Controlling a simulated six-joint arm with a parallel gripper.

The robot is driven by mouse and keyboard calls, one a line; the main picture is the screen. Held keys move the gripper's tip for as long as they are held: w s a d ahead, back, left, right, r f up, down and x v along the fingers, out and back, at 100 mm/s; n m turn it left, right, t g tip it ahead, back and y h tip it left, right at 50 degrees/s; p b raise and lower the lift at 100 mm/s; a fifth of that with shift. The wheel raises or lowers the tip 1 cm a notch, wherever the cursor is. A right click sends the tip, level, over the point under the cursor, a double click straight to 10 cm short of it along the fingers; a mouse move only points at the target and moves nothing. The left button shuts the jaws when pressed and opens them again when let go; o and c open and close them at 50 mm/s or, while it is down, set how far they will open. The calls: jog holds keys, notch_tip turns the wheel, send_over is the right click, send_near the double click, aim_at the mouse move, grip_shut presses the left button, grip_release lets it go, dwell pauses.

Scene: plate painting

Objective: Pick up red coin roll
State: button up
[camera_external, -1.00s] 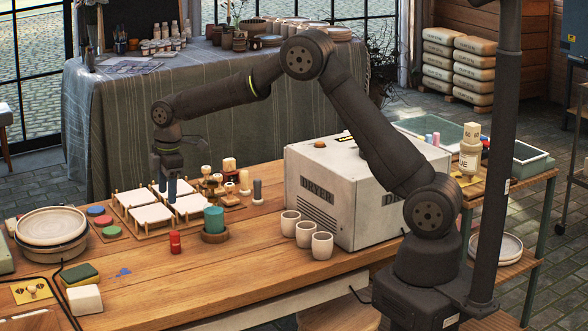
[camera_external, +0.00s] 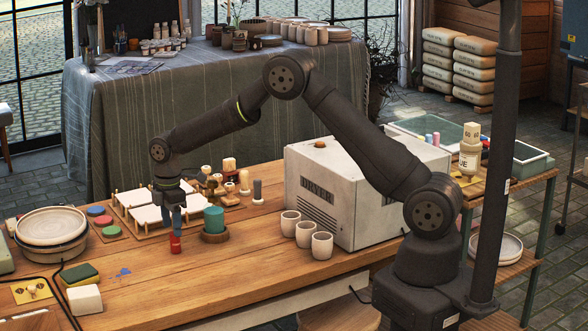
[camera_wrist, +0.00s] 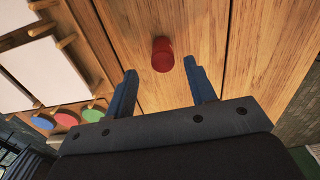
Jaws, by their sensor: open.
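In the wrist view the red coin roll (camera_wrist: 162,54) shows between and a little beyond the fingertips of my gripper (camera_wrist: 161,68). The two blue fingers are apart, with visible room on both sides of the roll. Nothing is between them that they touch.
A teal cylinder (camera_external: 214,220) in a wooden ring stands close to the right of the roll. The white tile rack (camera_external: 127,229) lies behind it. Cups (camera_external: 322,245) and a dryer box (camera_external: 345,180) are farther right. The table front is mostly clear.

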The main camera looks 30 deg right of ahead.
aim_at(175, 239)
jog(key=f, duration=0.5)
jog(key=shift+s+d+f, duration=0.15)
jog(key=shift+s, duration=0.05)
grip_shut()
